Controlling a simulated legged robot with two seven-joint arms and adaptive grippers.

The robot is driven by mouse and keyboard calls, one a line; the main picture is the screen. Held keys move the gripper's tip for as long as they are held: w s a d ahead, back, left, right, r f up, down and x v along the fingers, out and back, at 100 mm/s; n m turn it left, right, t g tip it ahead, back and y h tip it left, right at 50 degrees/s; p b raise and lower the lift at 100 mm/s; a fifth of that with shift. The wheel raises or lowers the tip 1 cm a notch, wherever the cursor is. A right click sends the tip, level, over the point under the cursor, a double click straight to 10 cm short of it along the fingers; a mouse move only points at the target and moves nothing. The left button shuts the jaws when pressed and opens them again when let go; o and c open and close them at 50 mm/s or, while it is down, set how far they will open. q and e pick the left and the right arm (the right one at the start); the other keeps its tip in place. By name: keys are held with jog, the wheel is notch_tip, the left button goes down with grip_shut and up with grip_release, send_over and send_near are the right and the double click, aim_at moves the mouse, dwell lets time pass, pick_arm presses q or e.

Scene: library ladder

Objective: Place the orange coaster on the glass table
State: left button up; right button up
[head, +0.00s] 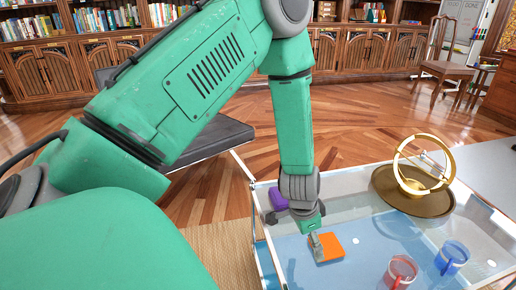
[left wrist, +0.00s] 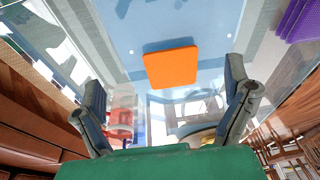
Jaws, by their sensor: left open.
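The orange coaster (head: 331,247) appears to lie flat on the glass table (head: 355,211), over its blue part. My left gripper (head: 298,230) is above the table, close to the coaster's left side in the head view, and one finger partly overlaps it there. In the left wrist view, the coaster (left wrist: 172,67) shows ahead of my open left gripper (left wrist: 165,84), whose two fingers are spread wide with nothing between them. Any gap between fingers and coaster is hard to judge. My right gripper is not in view.
A purple object (head: 278,198) is at the table's left, behind my gripper. A red cup (head: 400,271) and a blue cup (head: 452,257) stand at the front right. A gold ring ornament (head: 424,162) stands on a round brown tray (head: 386,192) at the back right.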

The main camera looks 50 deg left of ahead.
pick_arm(q)
jog(key=s+d+f+n, duration=0.1)
jog(key=s+f, duration=0.2)
jog(key=s, duration=0.4)
jog(key=s+d+f+n+g, duration=0.1)
jog(key=s+d+f, duration=0.1)
jog(key=s, duration=0.6)
jog(key=s+d+f+n+g, duration=0.1)
jog(key=s+f, duration=0.3)
jog(key=s, duration=0.3)
jog(key=shift+s+d+y, duration=0.3)
jog(key=shift+d, duration=0.1)
notch_tip(320, 180, up, 10)
jog(key=p, duration=0.9)
jog(key=shift+f, duration=0.15)
